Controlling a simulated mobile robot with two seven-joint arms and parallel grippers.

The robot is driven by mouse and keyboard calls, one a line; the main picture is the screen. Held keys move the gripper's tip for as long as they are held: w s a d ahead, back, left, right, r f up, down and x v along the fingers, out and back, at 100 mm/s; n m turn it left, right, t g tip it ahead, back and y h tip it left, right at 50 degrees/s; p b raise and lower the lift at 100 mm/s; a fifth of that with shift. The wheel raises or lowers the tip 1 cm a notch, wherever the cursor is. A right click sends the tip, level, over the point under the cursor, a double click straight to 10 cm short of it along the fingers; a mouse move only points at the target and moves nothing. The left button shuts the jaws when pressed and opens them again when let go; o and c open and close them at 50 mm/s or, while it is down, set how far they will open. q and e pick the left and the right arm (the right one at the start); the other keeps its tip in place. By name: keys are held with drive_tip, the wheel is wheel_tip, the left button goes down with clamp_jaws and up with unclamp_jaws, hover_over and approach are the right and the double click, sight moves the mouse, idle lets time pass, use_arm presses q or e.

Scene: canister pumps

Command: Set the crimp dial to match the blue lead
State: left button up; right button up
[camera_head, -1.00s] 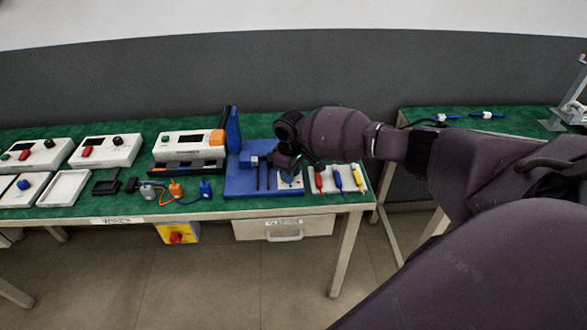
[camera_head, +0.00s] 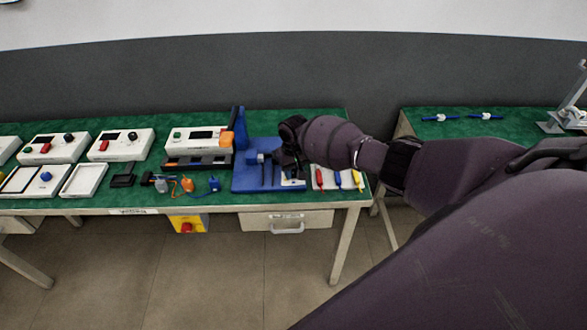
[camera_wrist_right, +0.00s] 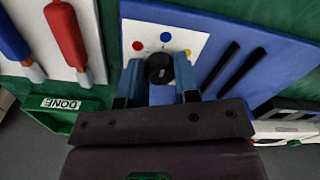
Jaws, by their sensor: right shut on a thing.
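The crimp dial is a round black knob (camera_wrist_right: 158,66) on a white plate (camera_wrist_right: 184,36) with red, blue and yellow dots around it. A small pale mark shows on the knob; which dot it points to is hard to tell. My right gripper (camera_wrist_right: 160,78) is shut on the knob, one finger at each side. In the head view my right gripper (camera_head: 291,174) is over the front right of the blue crimp station (camera_head: 244,182) and hides the dial. The blue lead (camera_head: 338,179) lies between the red lead (camera_head: 319,178) and the yellow lead (camera_head: 357,179). My left gripper is not in view.
A green tray marked DONE (camera_wrist_right: 58,103) is near the leads. A second green table (camera_head: 450,129) is at right.

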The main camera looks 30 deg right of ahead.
sight(294, 171)
idle(0.4)
drive_tip(key=o, duration=0.9)
wheel_tip(294, 171, up, 11)
drive_tip(key=shift+d+f+p, duration=0.1)
drive_tip(key=shift+p, duration=0.6)
